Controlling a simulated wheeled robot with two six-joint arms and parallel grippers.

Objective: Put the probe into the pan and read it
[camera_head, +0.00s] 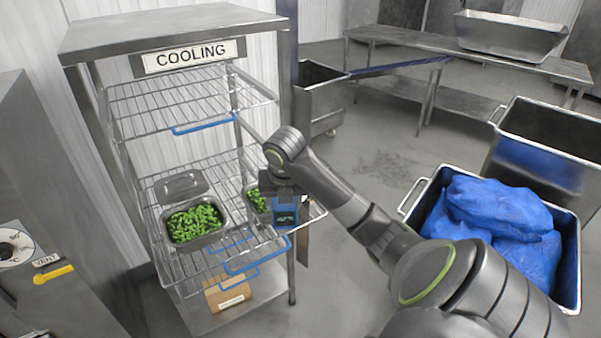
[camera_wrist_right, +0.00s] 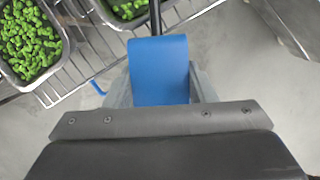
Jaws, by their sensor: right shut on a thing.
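My right gripper (camera_head: 284,196) is shut on a blue probe (camera_head: 285,214) at the right side of the cooling rack. The probe's small dark display faces the head camera, but its marks are too small to read. In the right wrist view its blue body (camera_wrist_right: 158,72) sits between the fingers, and a dark stem (camera_wrist_right: 155,18) runs out of the top edge; its tip is hidden. A steel pan of green pieces (camera_head: 226,218) stands on the rack shelf. A second pan of green pieces (camera_head: 256,201) is partly hidden behind my gripper. My left gripper is not in view.
The wire cooling rack (camera_head: 205,262) has blue-edged shelves and a lid (camera_head: 181,186) behind the near pan. A cardboard box (camera_head: 229,293) sits below. A steel bin with blue bags (camera_head: 415,206) stands at the right. The floor between is clear.

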